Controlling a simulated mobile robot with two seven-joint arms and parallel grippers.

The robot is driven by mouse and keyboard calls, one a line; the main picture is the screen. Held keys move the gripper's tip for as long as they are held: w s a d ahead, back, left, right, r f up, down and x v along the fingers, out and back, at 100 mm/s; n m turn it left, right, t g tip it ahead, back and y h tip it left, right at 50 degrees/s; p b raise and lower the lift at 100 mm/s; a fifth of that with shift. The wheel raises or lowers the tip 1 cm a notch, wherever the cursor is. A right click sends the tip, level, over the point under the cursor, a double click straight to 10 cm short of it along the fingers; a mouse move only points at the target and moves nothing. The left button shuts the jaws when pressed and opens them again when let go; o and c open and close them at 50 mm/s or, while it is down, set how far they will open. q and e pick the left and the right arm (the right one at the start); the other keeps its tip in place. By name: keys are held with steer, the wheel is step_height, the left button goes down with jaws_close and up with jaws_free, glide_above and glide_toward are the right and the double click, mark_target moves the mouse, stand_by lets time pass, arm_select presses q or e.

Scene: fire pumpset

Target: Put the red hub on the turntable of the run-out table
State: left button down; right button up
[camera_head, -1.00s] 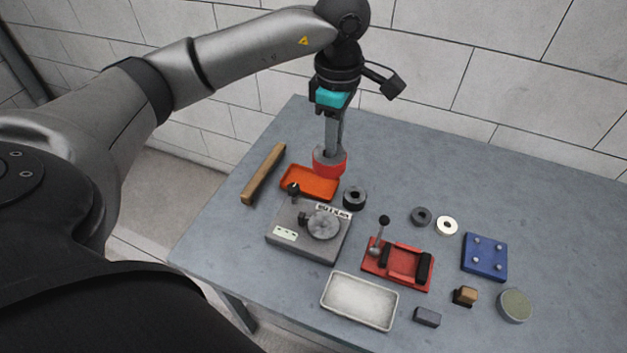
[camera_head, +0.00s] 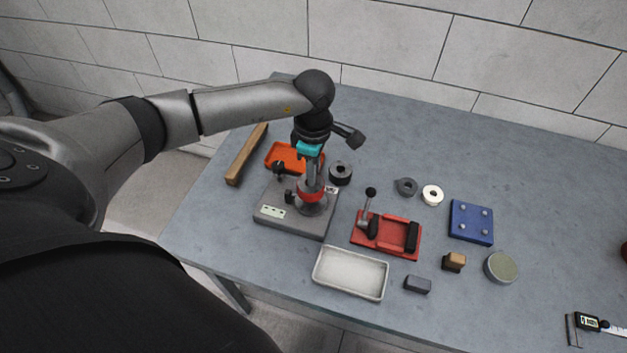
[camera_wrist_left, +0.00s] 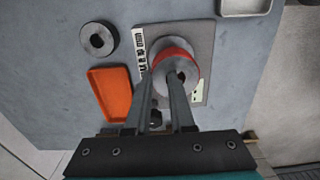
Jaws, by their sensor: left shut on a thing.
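The red hub (camera_head: 313,196) is a short ring with a red side and a grey top with a centre hole. It shows also in the left wrist view (camera_wrist_left: 164,54). My left gripper (camera_head: 312,186) is shut on the hub. The run-out table (camera_head: 278,228) is a grey block with a label plate and a round metal turntable (camera_head: 316,210). The hub is directly over the turntable, upright or nearly so. I cannot tell whether it touches the turntable or hangs just above it. The hub and gripper hide part of the turntable. My right gripper is not in view.
An orange tray (camera_head: 281,155) and a black ring (camera_head: 341,173) lie behind the run-out table. A wooden bar (camera_head: 247,154) is at left. A red fixture (camera_head: 386,238) with a lever, a white tray (camera_head: 349,273) and a blue plate (camera_head: 471,222) stand to the right.

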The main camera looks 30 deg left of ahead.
arm_select(q)
steer(key=shift+f, duration=1.6)
steer(key=shift+f, duration=0.1)
steer(key=c, duration=0.8)
jaws_free()
step_height(320, 180, up, 12)
steer(key=shift+r, duration=0.15)
